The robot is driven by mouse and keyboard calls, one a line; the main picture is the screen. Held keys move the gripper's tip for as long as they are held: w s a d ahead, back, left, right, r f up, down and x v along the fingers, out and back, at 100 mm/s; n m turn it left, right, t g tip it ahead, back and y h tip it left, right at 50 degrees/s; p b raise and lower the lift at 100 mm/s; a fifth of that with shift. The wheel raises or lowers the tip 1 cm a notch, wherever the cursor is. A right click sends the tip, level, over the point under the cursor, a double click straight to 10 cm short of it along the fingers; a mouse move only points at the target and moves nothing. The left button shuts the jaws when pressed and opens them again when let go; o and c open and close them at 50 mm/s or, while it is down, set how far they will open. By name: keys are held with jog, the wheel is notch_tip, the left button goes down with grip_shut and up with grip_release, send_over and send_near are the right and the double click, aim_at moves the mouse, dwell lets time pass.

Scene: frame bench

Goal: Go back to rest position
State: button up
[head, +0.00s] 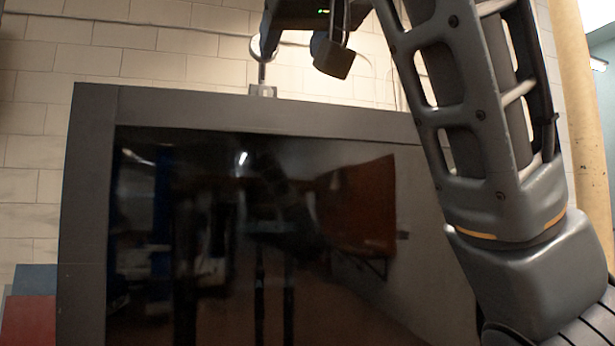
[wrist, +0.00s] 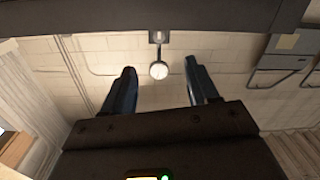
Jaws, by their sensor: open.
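My gripper (wrist: 160,77) is open in the wrist view, its two dark fingers apart with nothing held between them. A round metal ring on a short stem (wrist: 159,71) shows between and beyond the fingertips; I cannot tell the exact gap. In the head view my gripper is at the top edge, partly cut off, with a finger (head: 333,58) hanging down close to the ring (head: 262,50). The ring's stem stands on a small bracket on the top edge of a grey frame (head: 200,108) with a dark glossy panel.
A pale block wall (head: 35,150) lies behind the frame. A yellowish post (head: 582,110) stands at the right. Red and blue items (head: 30,318) show at the lower left. In the wrist view, conduit and grey boxes (wrist: 290,65) are on the wall.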

jog(key=w+d+f+m+g+y, duration=0.1)
jog(key=w+f, duration=0.3)
jog(key=f, duration=0.9)
jog(key=w+d+f+m, duration=0.1)
jog(key=w+f, duration=0.3)
jog(key=f, duration=0.8)
jog(key=s+d+f+m+h, duration=0.1)
jog(key=s+d+f, duration=0.2)
jog(key=f, duration=0.8)
jog(key=s+d+f+m, duration=0.2)
jog(key=s+d+f, duration=0.15)
jog(key=f, duration=0.85)
jog(key=s+d+f+m+h, duration=0.15)
jog(key=s+d+f, duration=0.25)
jog(key=s+f, duration=0.5)
jog(key=s+d+f+h, duration=0.2)
jog(key=s+d+f, duration=0.3)
jog(key=s, duration=0.6)
jog(key=s+d+h, duration=0.1)
jog(key=s+d, duration=0.1)
jog(key=s, duration=0.8)
jog(key=s+d+g+h, duration=0.1)
jog(key=s+d, duration=0.2)
jog(key=s, duration=0.8)
jog(key=shift+d+f+n, duration=0.2)
jog(key=shift+f+n, duration=0.1)
jog(key=shift+n, duration=0.05)
